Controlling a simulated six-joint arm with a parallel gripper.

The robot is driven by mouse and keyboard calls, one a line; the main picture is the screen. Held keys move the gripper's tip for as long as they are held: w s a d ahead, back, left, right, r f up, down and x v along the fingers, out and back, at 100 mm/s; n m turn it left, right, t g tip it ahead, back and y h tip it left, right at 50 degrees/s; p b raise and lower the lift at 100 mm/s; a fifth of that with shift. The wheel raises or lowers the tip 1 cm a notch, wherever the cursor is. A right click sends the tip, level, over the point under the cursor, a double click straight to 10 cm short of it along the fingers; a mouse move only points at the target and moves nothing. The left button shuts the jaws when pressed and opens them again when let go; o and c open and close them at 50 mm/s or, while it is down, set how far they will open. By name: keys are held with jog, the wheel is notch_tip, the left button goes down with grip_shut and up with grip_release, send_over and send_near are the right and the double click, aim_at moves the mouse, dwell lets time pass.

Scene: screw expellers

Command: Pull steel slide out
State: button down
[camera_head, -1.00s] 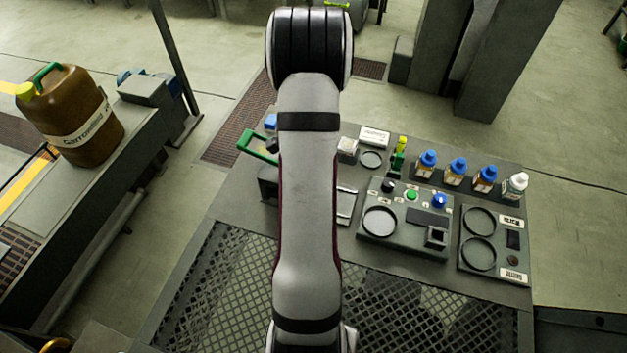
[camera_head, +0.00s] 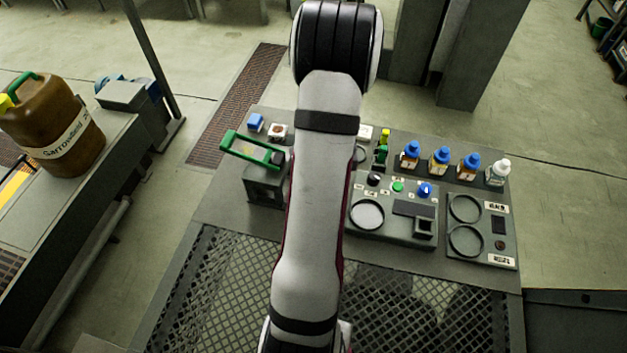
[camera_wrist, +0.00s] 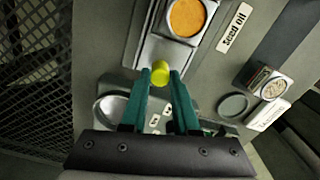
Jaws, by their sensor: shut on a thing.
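In the wrist view the steel slide (camera_wrist: 152,48) is a grey metal strip running up and away in front of my gripper, beside a round cup of orange material (camera_wrist: 187,17). A yellow knob (camera_wrist: 161,72) stands at its near end. My gripper (camera_wrist: 163,77) has two teal fingers, shut on the yellow knob. In the head view my arm hides the gripper and the slide.
A "Seed Oil" label (camera_wrist: 235,28) and a seed tin (camera_wrist: 269,84) lie right of the slide. A green-handled device (camera_head: 251,149) stands left of my arm. A control panel (camera_head: 393,222) and several bottles (camera_head: 440,160) stand to its right.

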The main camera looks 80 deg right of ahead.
jog(key=shift+s, duration=0.35)
jog(key=c, duration=0.7)
grip_release()
jog(key=shift+o, duration=0.2)
jog(key=shift+r, duration=0.1)
notch_tip(320, 180, up, 16)
jog(key=shift+f, duration=0.2)
